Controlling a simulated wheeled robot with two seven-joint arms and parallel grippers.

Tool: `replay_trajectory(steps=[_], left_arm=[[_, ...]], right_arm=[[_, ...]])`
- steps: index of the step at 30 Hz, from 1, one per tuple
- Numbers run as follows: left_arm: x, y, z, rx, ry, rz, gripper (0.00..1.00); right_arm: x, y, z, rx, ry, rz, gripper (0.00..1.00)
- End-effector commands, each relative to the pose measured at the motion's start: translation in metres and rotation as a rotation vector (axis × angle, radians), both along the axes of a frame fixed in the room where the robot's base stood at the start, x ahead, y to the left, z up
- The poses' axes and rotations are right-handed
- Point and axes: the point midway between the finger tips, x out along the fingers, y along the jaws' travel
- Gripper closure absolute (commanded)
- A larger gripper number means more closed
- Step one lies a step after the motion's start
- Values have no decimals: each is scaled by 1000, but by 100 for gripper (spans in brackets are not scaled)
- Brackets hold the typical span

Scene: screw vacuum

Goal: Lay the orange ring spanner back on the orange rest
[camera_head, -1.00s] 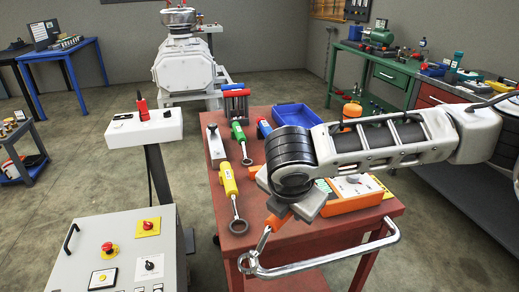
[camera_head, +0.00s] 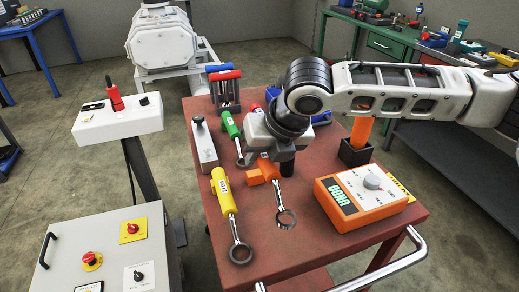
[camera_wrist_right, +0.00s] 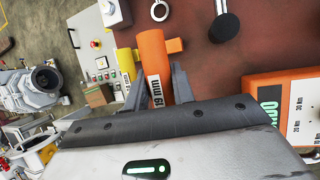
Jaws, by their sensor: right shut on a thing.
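The orange ring spanner (camera_head: 266,168) has an orange handle and a steel ring (camera_head: 286,219) pointing toward the table's front. My right gripper (camera_head: 265,158) is shut on its handle, which shows between the fingers in the right wrist view (camera_wrist_right: 154,62) with a "19 mm" label. The orange rest (camera_head: 255,177) is a small block beside and partly behind the handle; it also shows in the wrist view (camera_wrist_right: 174,46). The handle is at or just above the rest; I cannot tell whether they touch. My left gripper is not in view.
The yellow spanner (camera_head: 223,192) lies to the left and the green spanner (camera_head: 230,125) behind. An orange box with a dial (camera_head: 360,198) stands to the right. A black holder (camera_head: 356,152) stands behind it. The red table's front middle is bare.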

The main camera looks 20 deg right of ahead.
Motion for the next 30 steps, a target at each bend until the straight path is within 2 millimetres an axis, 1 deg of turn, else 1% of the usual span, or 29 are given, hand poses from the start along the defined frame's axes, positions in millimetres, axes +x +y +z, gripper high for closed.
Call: replay_trajectory(steps=[4, 8, 9, 12, 20, 24, 30], left_arm=[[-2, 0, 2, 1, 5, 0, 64], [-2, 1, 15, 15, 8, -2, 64], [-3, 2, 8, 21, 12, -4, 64], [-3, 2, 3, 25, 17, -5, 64], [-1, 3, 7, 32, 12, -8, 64], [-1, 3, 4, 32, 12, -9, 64], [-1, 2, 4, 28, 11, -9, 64]], right_arm=[[1, 0, 2, 1, -2, 0, 100], [2, 0, 6, 5, -6, 0, 100], [2, 0, 0, 5, -8, 0, 100], [2, 0, -8, 4, -6, 0, 100], [2, 0, -29, 5, -7, 1, 100], [2, 0, -40, 4, -8, 0, 100], [3, 0, -49, 4, -9, 1, 100]])
